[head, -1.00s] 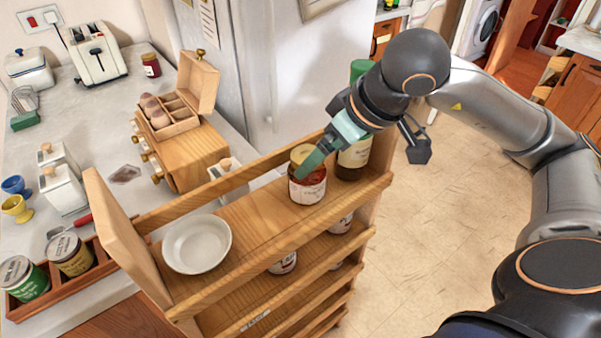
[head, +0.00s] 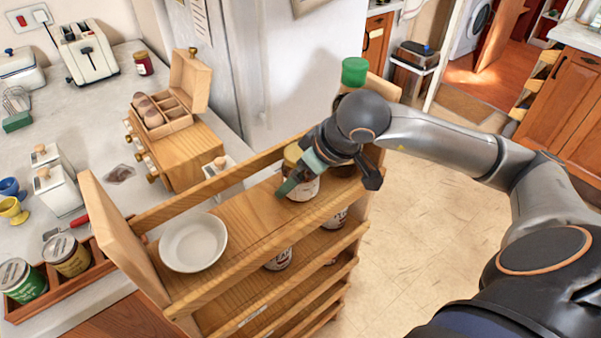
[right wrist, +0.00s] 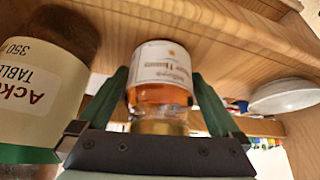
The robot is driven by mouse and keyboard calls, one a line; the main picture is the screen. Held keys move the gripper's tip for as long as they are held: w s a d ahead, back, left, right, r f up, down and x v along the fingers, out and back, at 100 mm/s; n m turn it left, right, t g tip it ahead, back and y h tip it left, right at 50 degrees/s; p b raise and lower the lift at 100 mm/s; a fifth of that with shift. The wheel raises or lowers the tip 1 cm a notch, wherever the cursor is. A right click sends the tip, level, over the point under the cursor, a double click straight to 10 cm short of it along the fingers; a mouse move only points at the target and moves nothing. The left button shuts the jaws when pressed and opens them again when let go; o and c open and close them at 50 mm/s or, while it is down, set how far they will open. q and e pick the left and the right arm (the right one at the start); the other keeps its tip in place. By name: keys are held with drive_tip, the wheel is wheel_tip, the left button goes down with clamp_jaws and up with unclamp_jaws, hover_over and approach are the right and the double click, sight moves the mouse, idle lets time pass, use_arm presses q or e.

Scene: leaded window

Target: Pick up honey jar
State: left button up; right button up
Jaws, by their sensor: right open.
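The honey jar (head: 305,189), with a gold lid, pale label and amber contents, stands upright on the rack's top shelf. My right gripper (head: 298,179) is at it from above and partly hides it. In the right wrist view the jar (right wrist: 160,78) appears upside down between the two green fingers of my open gripper (right wrist: 160,85). A small gap shows beside the fingers, so they do not look closed on it. Its label is blurred. My left gripper is not in view.
A larger green-lidded jar (right wrist: 40,85) stands close beside the honey jar; its green lid (head: 354,71) shows behind my arm. A white bowl (head: 194,243) sits at the shelf's left end. Wooden rails (head: 215,185) edge the rack. More jars (head: 279,259) stand below.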

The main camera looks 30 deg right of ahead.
drive_tip(key=shift+c, duration=0.2)
drive_tip(key=shift+r, duration=0.15)
clamp_jaws()
idle(0.3)
